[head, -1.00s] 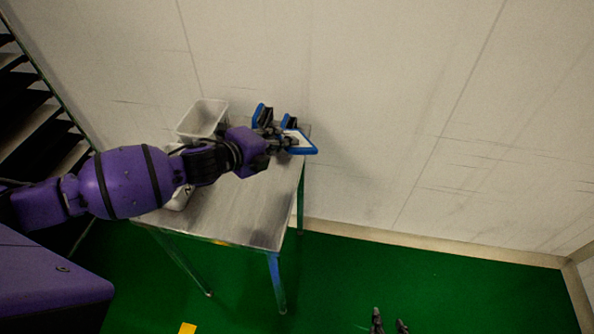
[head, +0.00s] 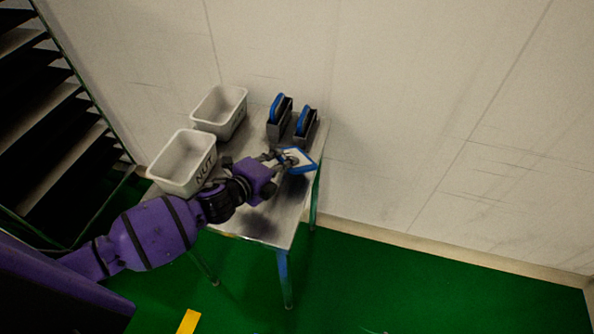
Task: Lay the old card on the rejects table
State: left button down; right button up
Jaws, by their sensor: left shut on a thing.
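The card (head: 303,161), white with a blue border, is in my left gripper (head: 286,158) in the head view. The gripper is shut on it. It holds the card over the right part of the metal table (head: 270,226), near the right edge. I cannot tell whether the card touches the tabletop. My right gripper is not in view.
Two white bins stand on the table's left side, a rear one (head: 220,108) and a front one (head: 180,165) with lettering. Two dark holders with blue-edged cards (head: 278,112) (head: 305,124) stand at the back. A dark rack (head: 60,130) is at left. Bare tabletop lies in front.

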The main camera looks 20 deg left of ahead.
pick_arm(q)
notch_tip(320, 180, down, 2)
jog(key=shift+s+f, duration=0.1)
jog(key=shift+f, duration=0.05)
jog(key=shift+f+b, duration=0.3)
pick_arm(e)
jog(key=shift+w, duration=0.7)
pick_arm(q)
jog(key=c, duration=2)
grip_release()
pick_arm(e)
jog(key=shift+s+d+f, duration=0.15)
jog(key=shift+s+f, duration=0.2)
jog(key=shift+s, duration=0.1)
pick_arm(q)
jog(key=shift+s+a+r+p, duration=0.15)
jog(key=shift+s+r+p, duration=0.1)
jog(key=shift+r+p, duration=0.05)
jog(key=p+v, duration=0.3)
jog(key=v, duration=0.3)
jog(key=shift+s+a+r, duration=0.15)
jog(key=shift+r, duration=0.05)
jog(key=shift+s, duration=0.25)
jog(key=shift+s+f, duration=0.1)
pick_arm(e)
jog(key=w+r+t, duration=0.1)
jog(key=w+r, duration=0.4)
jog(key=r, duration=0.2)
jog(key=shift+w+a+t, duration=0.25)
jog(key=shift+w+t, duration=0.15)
